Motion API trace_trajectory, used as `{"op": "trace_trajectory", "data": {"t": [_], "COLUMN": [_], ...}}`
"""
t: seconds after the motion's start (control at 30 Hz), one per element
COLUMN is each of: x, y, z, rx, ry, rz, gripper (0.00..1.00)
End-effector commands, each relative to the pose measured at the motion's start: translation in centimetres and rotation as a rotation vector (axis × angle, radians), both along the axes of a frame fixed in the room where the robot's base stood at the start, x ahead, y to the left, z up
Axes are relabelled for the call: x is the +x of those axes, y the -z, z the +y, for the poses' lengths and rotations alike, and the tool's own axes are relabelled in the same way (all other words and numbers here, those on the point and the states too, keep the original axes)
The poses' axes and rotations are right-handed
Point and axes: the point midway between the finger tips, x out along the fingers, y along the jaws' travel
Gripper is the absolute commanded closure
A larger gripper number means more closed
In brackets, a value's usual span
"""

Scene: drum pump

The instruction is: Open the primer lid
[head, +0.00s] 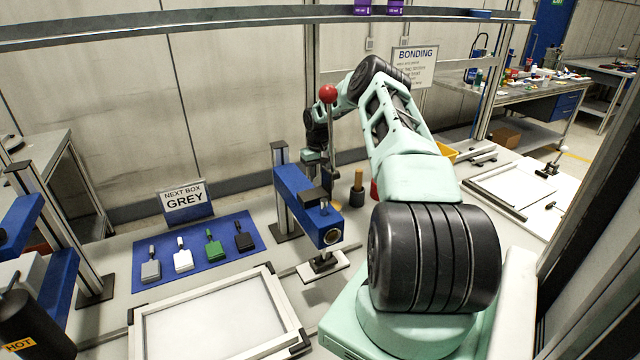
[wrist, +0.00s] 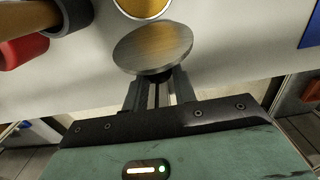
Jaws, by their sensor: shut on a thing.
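The primer lid, a round metal disc (wrist: 152,46), is between my fingertips in the wrist view. My gripper (wrist: 158,84) is shut on its near edge. Just beyond the lid, the round rim of the primer pot (wrist: 142,8) shows at the top edge, with amber liquid inside. The lid appears off the pot, with a narrow gap between them in the picture. The pot is cut off by the frame. In the head view my gripper (head: 316,160) is far back on the bench, small and partly hidden behind the press lever, and the lid cannot be made out.
A blue press (head: 308,205) with a red-knobbed lever (head: 328,94) stands close in front of my gripper. A brush in a dark holder (head: 357,194) and a red container (wrist: 22,50) are near the pot. A blue mat (head: 150,250) with several coloured pieces lies left.

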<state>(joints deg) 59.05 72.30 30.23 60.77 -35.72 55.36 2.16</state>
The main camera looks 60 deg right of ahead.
Motion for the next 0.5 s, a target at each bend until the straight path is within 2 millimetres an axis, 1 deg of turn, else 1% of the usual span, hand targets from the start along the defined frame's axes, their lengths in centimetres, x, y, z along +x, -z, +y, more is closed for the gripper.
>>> {"op": "trace_trajectory", "data": {"t": [0.03,0.37,0.4,0.47,0.5], "x": [0.33,0.4,0.4,0.39,0.37], "y": [0.23,-0.06,-0.07,-0.08,-0.07], "z": [-0.19,-0.27,-0.27,-0.26,-0.25], "rx": [-0.007,-0.007,-0.007,-0.006,-0.006], "ry": [0.0,0.0,0.0,0.0,0.0], "rz": [-0.008,-0.01,-0.01,-0.009,-0.008], "gripper": [1.0,1.0,0.71,0.54,0.52]}}
